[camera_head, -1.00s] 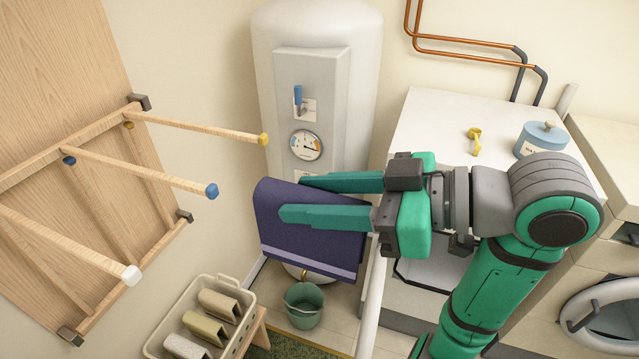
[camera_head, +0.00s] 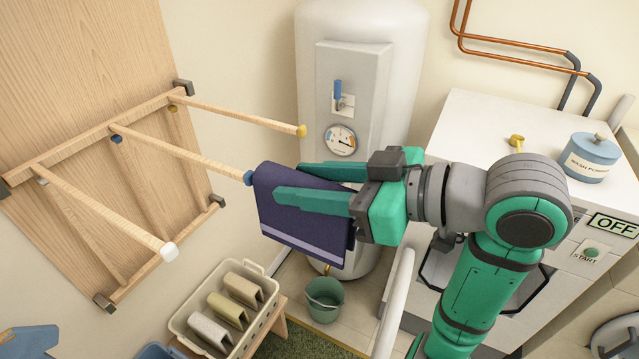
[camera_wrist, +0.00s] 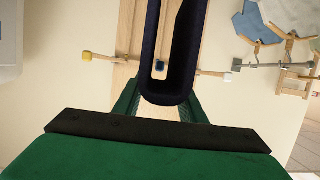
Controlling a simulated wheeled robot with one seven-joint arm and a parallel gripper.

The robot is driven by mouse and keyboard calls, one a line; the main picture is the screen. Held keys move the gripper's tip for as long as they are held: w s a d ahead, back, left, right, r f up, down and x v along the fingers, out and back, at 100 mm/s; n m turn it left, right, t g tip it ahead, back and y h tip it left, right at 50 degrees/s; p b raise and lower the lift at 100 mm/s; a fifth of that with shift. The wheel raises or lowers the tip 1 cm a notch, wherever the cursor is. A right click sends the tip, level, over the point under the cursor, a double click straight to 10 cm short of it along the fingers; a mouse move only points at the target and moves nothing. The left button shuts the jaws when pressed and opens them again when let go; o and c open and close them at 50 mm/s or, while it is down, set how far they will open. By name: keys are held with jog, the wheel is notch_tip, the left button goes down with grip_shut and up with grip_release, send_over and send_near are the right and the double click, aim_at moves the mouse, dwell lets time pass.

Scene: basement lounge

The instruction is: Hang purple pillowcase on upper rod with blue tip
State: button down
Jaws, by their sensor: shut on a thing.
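The purple pillowcase (camera_head: 305,215) hangs folded from my gripper (camera_head: 287,180), which is shut on it, one finger on each side. A pale stripe runs near its lower edge. The wooden rod with the blue tip (camera_head: 249,178) is the middle of three rods on the wall rack. In the head view the tip meets the pillowcase's left edge; I cannot tell whether they touch. In the wrist view the pillowcase (camera_wrist: 166,95) forms a U, and the blue tip (camera_wrist: 159,66) shows between its two layers, nearer the left one.
A yellow-tipped rod (camera_head: 301,131) lies behind and a white-tipped rod (camera_head: 169,251) in front. Small coloured ends show under the rods' bases. A boiler (camera_head: 398,60) stands behind the pillowcase. A basket (camera_head: 263,323) of folded cloths and a green bucket (camera_head: 325,303) are below.

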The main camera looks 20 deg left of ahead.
aim_at(195, 156)
jog(key=shift+w+a, duration=0.25)
jog(key=shift+a, duration=3)
jog(key=shift+w+a, duration=0.3)
jog(key=shift+a, duration=2.9)
jog(key=shift+w+a, duration=0.25)
jog(key=shift+a, duration=3)
jog(key=shift+f, duration=0.8)
jog(key=c, duration=1)
grip_release()
jog(key=shift+c, duration=0.2)
jog(key=v, duration=1)
jog(key=shift+d, duration=0.4)
jog(key=shift+r, duration=0.1)
